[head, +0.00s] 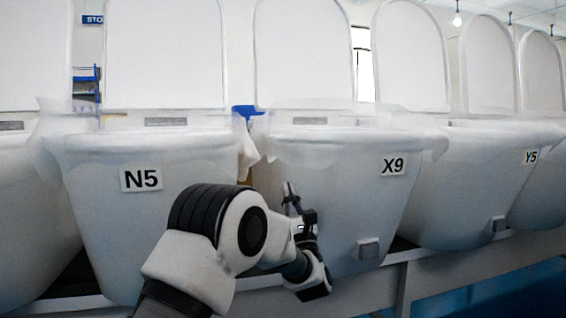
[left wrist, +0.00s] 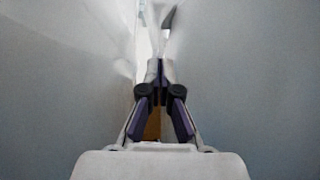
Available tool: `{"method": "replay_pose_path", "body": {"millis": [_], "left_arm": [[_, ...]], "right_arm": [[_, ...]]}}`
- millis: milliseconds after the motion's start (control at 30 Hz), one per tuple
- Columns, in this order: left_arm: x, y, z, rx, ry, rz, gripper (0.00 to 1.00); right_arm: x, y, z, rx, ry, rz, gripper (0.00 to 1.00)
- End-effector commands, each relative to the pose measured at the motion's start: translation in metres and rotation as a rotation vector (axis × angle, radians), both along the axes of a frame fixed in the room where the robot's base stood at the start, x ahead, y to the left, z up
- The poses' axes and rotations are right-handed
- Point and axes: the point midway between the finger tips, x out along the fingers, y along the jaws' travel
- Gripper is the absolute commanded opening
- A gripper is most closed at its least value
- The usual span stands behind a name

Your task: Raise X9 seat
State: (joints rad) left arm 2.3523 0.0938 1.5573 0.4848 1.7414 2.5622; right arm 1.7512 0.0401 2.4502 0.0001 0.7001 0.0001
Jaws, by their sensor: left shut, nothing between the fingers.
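The X9 toilet (head: 335,190) is a white bowl with an X9 label at its front right. Its tall white lid (head: 303,55) stands upright behind it. Its rim and seat area (head: 340,140) is covered by translucent film, so the seat's outline is hard to make out. My left gripper (head: 289,190) is shut and empty, pointing up beside the left part of the X9 bowl, below the rim. In the left wrist view my left gripper (left wrist: 160,65) points into a narrow gap between two grey-white surfaces. My right gripper is not in view.
The N5 toilet (head: 100,220) stands close on the left, with a narrow gap to X9. The Y5 toilet (head: 480,185) is on the right. A small square button (head: 369,249) is low on X9. A pale rail (head: 440,258) runs beneath the bowls.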

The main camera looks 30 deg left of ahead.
Motion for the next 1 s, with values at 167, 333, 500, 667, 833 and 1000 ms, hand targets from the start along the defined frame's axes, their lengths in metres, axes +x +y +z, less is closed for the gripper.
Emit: {"method": "replay_pose_path", "body": {"millis": [167,333,500,667,833,1000], "left_arm": [[0.017,0.022,0.025,-0.001,-0.004,0.001,0.00],[0.034,0.042,0.051,0.000,-0.003,0.001,0.00],[0.034,0.040,0.079,0.002,0.001,-0.001,0.00],[0.034,0.040,0.091,0.001,0.002,-0.001,0.00],[0.034,0.040,0.092,0.002,0.003,-0.001,0.00],[0.034,0.039,0.093,0.000,0.005,-0.001,0.00]], "right_arm": [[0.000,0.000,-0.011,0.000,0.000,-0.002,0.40],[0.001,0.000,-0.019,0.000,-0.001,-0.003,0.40],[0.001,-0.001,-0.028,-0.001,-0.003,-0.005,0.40],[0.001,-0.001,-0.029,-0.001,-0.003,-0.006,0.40],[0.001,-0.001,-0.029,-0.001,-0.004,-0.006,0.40],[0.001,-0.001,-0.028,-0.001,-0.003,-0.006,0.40]]}}
